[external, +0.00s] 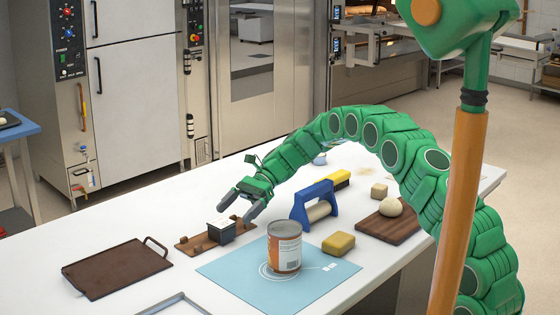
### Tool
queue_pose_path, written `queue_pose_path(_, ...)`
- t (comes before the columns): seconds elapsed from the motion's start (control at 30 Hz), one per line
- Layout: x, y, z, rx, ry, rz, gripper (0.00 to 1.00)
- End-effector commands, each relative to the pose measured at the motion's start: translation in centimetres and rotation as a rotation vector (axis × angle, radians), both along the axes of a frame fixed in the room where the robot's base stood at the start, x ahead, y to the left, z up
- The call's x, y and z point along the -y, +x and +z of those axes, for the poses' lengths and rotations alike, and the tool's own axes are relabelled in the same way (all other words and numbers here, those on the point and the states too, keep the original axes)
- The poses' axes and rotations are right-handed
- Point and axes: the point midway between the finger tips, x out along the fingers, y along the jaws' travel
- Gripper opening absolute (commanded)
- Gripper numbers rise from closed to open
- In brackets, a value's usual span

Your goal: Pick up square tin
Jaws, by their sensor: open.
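The fingertips are close to the tin's upper right side. One finger overlaps the tin's back edge in the picture, and I cannot tell whether they touch. Nothing shows between the fingers.
The brown board (187,245) carries small brown lumps. A large round can (285,257) stands on a blue mat (225,273) in front. A blue-handled tool (298,208) and a yellow block (338,243) are to the right. A brown tray (118,268) lies left.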

Motion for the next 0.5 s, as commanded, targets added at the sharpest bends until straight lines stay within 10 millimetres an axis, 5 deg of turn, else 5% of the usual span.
queue_pose_path(0.5,-1.9,-2.0,-2.2,0.001,0.002,0.003,0.94)
